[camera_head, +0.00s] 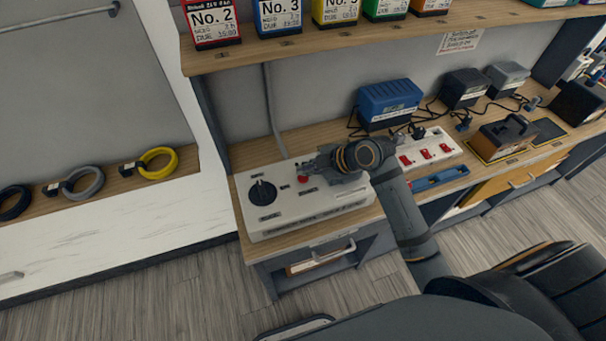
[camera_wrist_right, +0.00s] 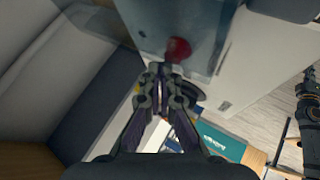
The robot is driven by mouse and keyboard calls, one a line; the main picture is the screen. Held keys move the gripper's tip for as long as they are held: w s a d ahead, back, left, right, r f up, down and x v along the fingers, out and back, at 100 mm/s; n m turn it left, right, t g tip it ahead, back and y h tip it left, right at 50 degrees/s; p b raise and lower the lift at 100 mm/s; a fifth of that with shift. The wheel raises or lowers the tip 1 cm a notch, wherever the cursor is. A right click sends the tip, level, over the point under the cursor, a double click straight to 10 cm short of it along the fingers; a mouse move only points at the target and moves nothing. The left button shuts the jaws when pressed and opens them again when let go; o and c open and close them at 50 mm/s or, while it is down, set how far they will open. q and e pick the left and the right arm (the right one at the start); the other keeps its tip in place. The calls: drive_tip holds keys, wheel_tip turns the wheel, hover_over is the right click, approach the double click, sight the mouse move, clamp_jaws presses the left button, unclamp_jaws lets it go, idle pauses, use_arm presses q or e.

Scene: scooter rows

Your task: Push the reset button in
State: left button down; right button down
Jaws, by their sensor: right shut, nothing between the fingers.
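The red reset button (camera_head: 303,179) sits on the top of a pale control box (camera_head: 290,222), right of a black rotary dial (camera_head: 262,192). It also shows in the right wrist view (camera_wrist_right: 178,48), just beyond my fingertips. My right gripper (camera_head: 311,167) is shut and empty, with its tips close to the button. Its closed fingers show in the wrist view (camera_wrist_right: 163,70). I cannot tell whether the tips touch the button. My right wrist and fingers hide part of the box's far right top. My left gripper is not in view.
The box stands on a wooden bench below a shelf (camera_head: 290,48) with several numbered boxes. A blue charger (camera_head: 388,103) and a white power strip (camera_head: 430,150) with red switches are right of it. Coiled cables (camera_head: 158,161) lie on a ledge at left.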

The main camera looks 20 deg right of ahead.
drive_tip(key=shift+f+b, duration=0.5)
drive_tip(key=shift+f, duration=0.25)
idle(0.6)
drive_tip(key=shift+r, duration=0.15)
drive_tip(key=shift+r+p, duration=1.05)
wheel_tip(320, 180, up, 5)
drive_tip(key=p, duration=0.4)
idle(0.6)
